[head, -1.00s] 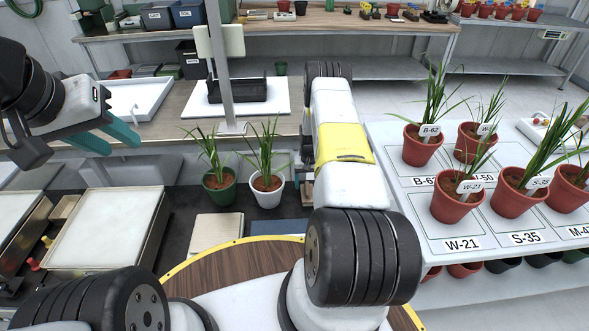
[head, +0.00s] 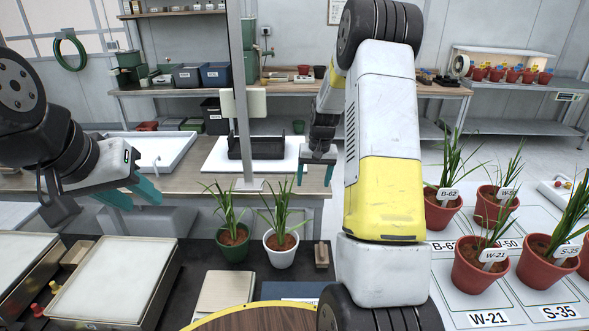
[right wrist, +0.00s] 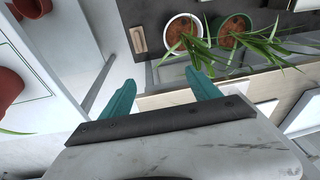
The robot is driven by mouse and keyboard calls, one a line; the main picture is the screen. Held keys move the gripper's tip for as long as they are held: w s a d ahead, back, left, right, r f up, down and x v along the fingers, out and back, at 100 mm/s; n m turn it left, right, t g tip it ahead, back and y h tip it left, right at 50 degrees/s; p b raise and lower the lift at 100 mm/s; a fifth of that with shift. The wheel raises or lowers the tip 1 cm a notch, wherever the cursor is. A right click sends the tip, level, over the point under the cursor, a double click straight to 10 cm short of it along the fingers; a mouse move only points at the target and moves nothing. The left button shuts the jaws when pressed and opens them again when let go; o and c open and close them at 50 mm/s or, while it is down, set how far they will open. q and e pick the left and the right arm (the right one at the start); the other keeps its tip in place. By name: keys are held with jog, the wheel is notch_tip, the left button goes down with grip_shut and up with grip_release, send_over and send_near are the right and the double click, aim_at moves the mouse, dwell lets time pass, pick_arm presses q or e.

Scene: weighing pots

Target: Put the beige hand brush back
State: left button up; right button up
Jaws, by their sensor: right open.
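The beige hand brush (head: 321,254) lies on the dark mat just right of the white pot. In the right wrist view the brush (right wrist: 138,40) is at the top, beyond the fingertips and apart from them. My right gripper (head: 315,174) is raised above and behind the brush in the head view. It is open and empty, and its teal fingers (right wrist: 158,80) show spread in the right wrist view. My left gripper (head: 143,198) hangs at the left above the trays, its two teal fingers apart with nothing between them.
A green pot (head: 233,250) and a white pot (head: 281,256) with plants stand left of the brush. A grey post (head: 243,120) rises behind them. Labelled red pots (head: 480,268) fill the white table at the right. A beige pad (head: 225,290) lies in front.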

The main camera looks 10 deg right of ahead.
jog(key=s+a+r+n+t, duration=0.1)
jog(key=s+a+r, duration=0.2)
jog(key=s+r, duration=0.45)
jog(key=s+a+r+t, duration=0.1)
jog(key=s+a+r, duration=0.35)
jog(key=r, duration=0.65)
jog(key=s+a+r+n+t+y, duration=0.1)
jog(key=s+a+r, duration=0.1)
jog(key=s, duration=0.7)
jog(key=s+a+r+t, duration=0.1)
jog(key=s+a+r, duration=0.1)
jog(key=s, duration=0.8)
jog(key=shift+s+a+r+n+y, duration=0.25)
jog(key=shift+s+n+y, duration=0.05)
jog(key=shift+n+y, duration=0.1)
